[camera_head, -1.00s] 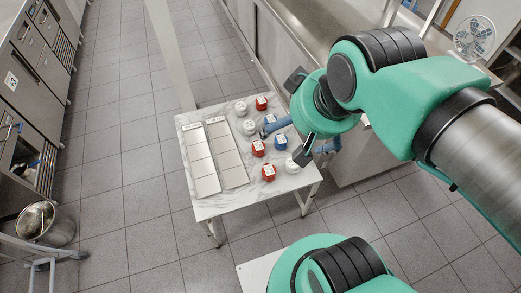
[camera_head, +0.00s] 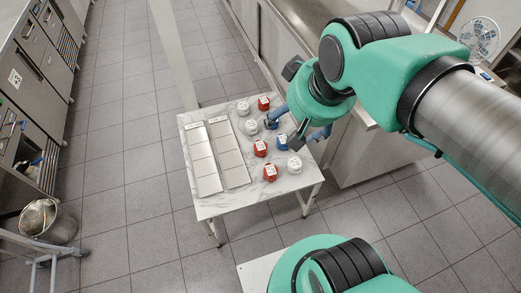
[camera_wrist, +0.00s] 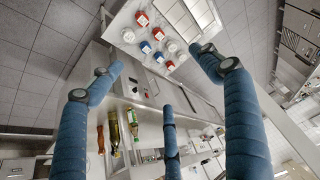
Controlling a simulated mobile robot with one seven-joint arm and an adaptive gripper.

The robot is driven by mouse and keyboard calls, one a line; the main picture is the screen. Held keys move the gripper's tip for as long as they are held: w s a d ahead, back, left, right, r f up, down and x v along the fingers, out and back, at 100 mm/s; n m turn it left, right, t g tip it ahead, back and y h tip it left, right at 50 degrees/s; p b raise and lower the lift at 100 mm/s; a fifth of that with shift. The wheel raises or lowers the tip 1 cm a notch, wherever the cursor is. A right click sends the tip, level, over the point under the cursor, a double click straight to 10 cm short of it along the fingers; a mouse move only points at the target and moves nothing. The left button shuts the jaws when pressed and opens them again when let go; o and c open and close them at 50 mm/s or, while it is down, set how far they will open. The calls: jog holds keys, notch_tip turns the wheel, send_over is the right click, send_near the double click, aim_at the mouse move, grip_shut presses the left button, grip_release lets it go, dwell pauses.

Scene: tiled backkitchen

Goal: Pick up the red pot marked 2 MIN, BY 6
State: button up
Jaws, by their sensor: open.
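Three red pots stand on a small marble-topped table (camera_head: 218,206): one at the back (camera_head: 264,103), one in the middle (camera_head: 260,147) and one at the front (camera_head: 270,172). Their labels are too small to read, so I cannot tell which is marked 2 MIN, BY 6. The wrist view also shows red pots (camera_wrist: 141,18), beyond my fingertips. My gripper (camera_head: 298,128) is open and empty, above the right side of the table. In the wrist view its blue fingers (camera_wrist: 157,72) are spread apart. It partly covers the blue pots in the head view.
White pots (camera_head: 294,165) and blue pots (camera_head: 282,142) stand close among the red ones. Two long pale divided trays (camera_head: 205,176) lie on the table's left half. A steel counter (camera_head: 345,150) runs close along the right. A metal bucket (camera_head: 45,222) stands at left; the tiled floor between is free.

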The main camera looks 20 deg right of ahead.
jog(key=w+f+m+g, duration=0.1)
jog(key=w+f, duration=0.1)
jog(key=w, duration=0.5)
jog(key=w+f+m+g, duration=0.1)
jog(key=w+f, duration=0.2)
jog(key=w, duration=0.4)
jog(key=m+g, duration=0.3)
jog(key=m, duration=0.4)
send_over(260, 145)
notch_tip(260, 145, down, 45)
jog(key=shift+s+f+b, duration=0.1)
jog(key=shift+f+b, duration=0.35)
jog(key=shift+f, duration=0.15)
jog(key=shift+f+b, duration=0.85)
jog(key=shift+f, duration=3.3)
jog(key=shift+f, duration=0.1)
jog(key=shift+f+b, duration=0.85)
jog(key=shift+f, duration=1.65)
